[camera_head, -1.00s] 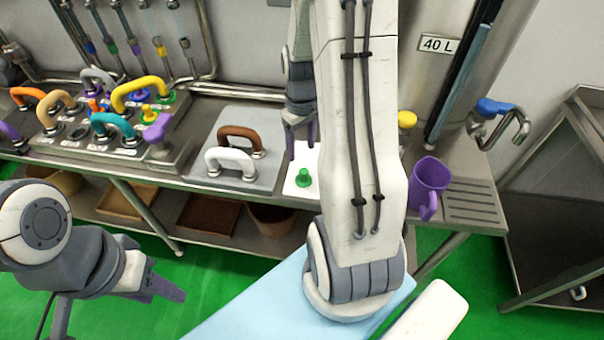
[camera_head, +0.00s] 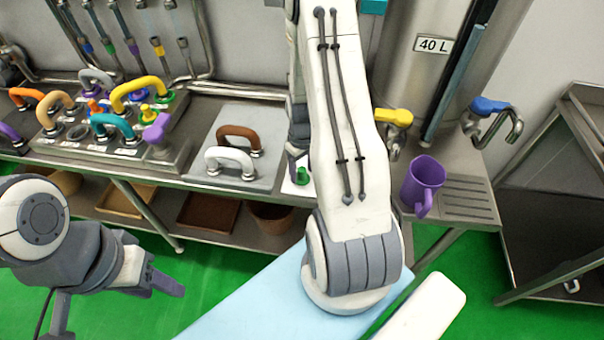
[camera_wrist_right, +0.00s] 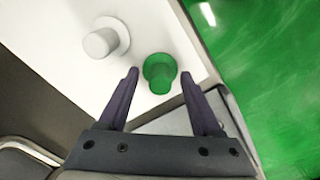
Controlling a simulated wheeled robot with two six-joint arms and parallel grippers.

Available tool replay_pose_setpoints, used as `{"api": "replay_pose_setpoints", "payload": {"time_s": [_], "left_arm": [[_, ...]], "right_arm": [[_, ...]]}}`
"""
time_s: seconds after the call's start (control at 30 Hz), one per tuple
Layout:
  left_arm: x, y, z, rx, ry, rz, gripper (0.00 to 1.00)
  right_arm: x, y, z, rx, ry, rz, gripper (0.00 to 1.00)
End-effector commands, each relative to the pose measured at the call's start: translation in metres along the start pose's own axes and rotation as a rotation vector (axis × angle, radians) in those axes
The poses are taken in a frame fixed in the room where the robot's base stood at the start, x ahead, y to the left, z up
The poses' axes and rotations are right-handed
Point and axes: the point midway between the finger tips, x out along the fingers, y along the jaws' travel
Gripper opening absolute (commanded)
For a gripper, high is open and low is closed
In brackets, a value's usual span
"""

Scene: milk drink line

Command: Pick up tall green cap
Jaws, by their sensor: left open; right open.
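The tall green cap (camera_head: 302,175) stands on a white mat (camera_head: 291,187) on the steel counter, partly hidden behind my right arm in the head view. In the right wrist view, the green cap (camera_wrist_right: 160,72) is between the fingertips, seen from above. My right gripper (camera_wrist_right: 160,76) is open, with one finger on each side of the cap and gaps beside it. In the head view my right gripper (camera_head: 298,160) is mostly hidden by its own arm. My left gripper (camera_head: 120,312) is open and empty at the lower left, away from the counter.
A white cap (camera_wrist_right: 103,40) stands close to the green cap. White (camera_head: 230,158) and brown (camera_head: 240,134) handles are left of the mat. A purple mug (camera_head: 423,181) stands to the right, below a yellow-handled tap (camera_head: 394,118).

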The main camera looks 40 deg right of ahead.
Motion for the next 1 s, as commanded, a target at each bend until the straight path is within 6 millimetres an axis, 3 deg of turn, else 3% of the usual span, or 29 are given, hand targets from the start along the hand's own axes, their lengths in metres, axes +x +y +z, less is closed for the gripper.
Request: {"api": "replay_pose_setpoints", "payload": {"time_s": [0.17, 0.33, 0.77, 1.0], "left_arm": [[0.000, 0.000, 0.000, 0.000, 0.000, 0.000, 0.50], [0.000, 0.000, 0.000, 0.000, 0.000, 0.000, 0.50], [0.001, 0.000, 0.000, 0.000, 0.000, 0.000, 0.50], [0.007, -0.001, 0.000, 0.000, 0.000, 0.000, 0.50]], "right_arm": [[0.000, 0.000, 0.000, 0.000, 0.000, 0.000, 0.66], [0.000, 0.000, 0.000, 0.000, 0.000, 0.000, 0.01], [-0.002, 0.000, 0.000, 0.000, 0.001, 0.000, 0.00], [-0.024, 0.001, -0.001, 0.000, 0.004, 0.003, 0.00]]}}
